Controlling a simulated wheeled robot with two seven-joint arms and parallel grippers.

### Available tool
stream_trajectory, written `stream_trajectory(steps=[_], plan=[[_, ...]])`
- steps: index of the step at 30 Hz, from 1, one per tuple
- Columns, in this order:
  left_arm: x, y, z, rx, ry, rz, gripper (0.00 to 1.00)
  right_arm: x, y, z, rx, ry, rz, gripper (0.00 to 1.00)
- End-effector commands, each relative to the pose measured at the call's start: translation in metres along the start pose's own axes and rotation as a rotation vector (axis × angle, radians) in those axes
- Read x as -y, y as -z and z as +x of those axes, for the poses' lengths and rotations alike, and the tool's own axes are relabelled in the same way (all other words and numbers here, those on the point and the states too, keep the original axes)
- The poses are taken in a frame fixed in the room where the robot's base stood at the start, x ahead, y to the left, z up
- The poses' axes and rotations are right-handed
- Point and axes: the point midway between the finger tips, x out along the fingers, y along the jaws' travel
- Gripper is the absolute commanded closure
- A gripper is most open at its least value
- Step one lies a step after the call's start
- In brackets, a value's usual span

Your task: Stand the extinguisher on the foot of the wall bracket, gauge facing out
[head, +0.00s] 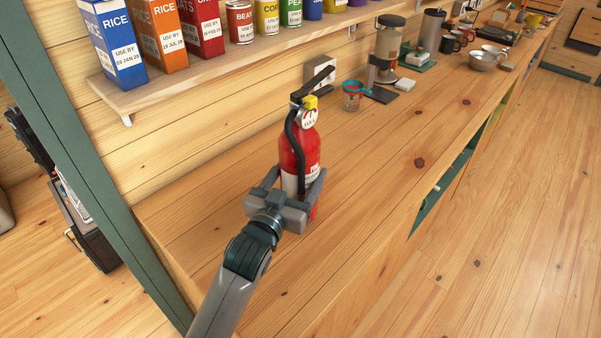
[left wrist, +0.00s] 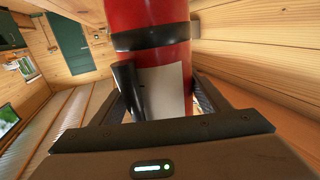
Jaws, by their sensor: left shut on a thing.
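The red extinguisher (head: 311,150) is upright over the wooden counter, with a black handle and hose and a yellow piece at its top. Its round white face marked FULL (head: 309,118) points toward my head camera. My left gripper (head: 301,184) is shut around the lower body. In the left wrist view the red body (left wrist: 155,45), with a black band and white label, stands between the fingers. The gripper hides most of the base, so I cannot tell whether it touches the counter. My right gripper is out of view.
A shelf (head: 215,68) with boxes and cans runs along the wall above the counter (head: 375,155). A blue-rimmed cup (head: 352,96), a coffee grinder (head: 388,45) and several mugs and bowls stand farther back. The counter's near right part is clear.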

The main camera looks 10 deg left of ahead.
Motion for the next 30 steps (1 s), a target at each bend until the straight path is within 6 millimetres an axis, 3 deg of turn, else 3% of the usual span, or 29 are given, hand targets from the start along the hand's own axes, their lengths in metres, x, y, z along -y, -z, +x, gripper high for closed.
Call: stream_trajectory(steps=[1, 5, 19, 30], plan=[[0.0, 0.007, 0.0, -0.015, -0.001, 0.0, 0.93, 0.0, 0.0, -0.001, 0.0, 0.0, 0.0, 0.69], [0.0, 0.006, 0.0, -0.014, -0.001, 0.0, 0.93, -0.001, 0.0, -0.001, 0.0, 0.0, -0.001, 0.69], [0.0, -0.031, 0.0, -0.012, 0.0, 0.0, 0.93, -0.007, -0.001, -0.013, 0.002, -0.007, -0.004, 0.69], [0.0, -0.033, 0.0, -0.015, -0.001, 0.0, 0.93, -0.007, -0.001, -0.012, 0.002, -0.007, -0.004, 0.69]])
